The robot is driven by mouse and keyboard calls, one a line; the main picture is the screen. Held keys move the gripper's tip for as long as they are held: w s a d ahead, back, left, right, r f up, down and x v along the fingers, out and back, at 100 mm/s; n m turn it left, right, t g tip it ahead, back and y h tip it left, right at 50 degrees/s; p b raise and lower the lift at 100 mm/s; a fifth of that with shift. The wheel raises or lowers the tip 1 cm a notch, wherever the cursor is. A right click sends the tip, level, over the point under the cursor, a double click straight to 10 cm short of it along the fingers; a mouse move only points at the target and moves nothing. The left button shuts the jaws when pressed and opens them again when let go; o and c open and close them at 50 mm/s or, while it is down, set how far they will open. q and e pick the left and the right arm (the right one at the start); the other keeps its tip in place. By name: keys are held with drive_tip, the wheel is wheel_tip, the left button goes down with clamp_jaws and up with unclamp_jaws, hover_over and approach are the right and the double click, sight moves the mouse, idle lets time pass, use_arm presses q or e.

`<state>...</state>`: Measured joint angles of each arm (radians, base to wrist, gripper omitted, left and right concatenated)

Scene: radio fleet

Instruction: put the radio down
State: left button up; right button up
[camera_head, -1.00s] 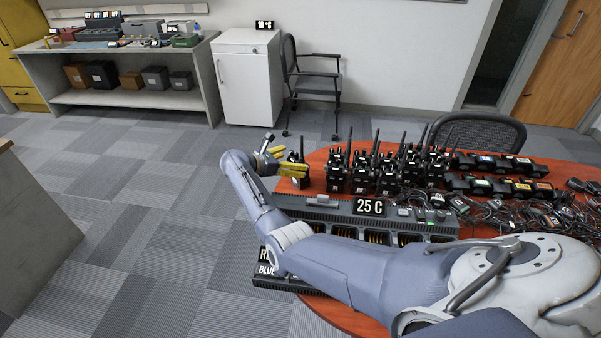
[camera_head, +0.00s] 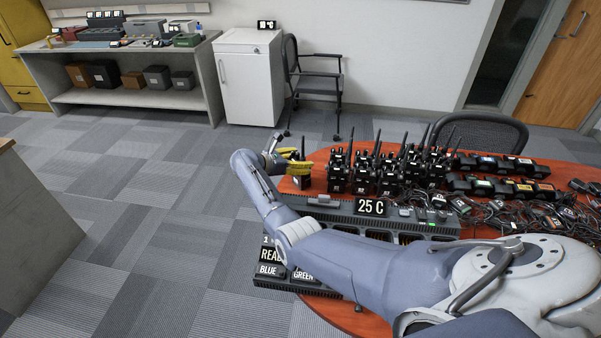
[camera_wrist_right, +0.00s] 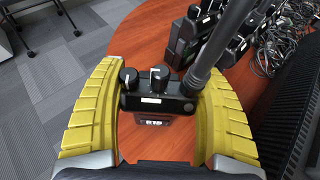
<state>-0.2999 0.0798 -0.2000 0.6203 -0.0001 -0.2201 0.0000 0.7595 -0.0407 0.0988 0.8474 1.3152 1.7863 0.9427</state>
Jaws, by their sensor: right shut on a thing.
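My right gripper (camera_head: 294,163) is at the far left edge of the red-brown table (camera_head: 340,318), its yellow fingers shut on a black radio (camera_head: 301,180). In the right wrist view the yellow fingers (camera_wrist_right: 160,105) sit on either side of the radio (camera_wrist_right: 150,98). I see its top with two knobs and a thick antenna leaning to the upper right. The radio looks upright over the table; I cannot tell whether its base touches the wood. My left gripper is not in view.
Several upright radios (camera_head: 364,180) stand close to the right of the held one. A long charger bank (camera_head: 330,218) with a "25 C" display lies nearer. Tangled cables (camera_head: 500,210) cover the table's right part. Bare wood shows around the held radio in the wrist view.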

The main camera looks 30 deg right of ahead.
drive_tip(key=c, duration=0.4)
drive_tip(key=shift+c, duration=1)
drive_tip(key=shift+r, duration=0.15)
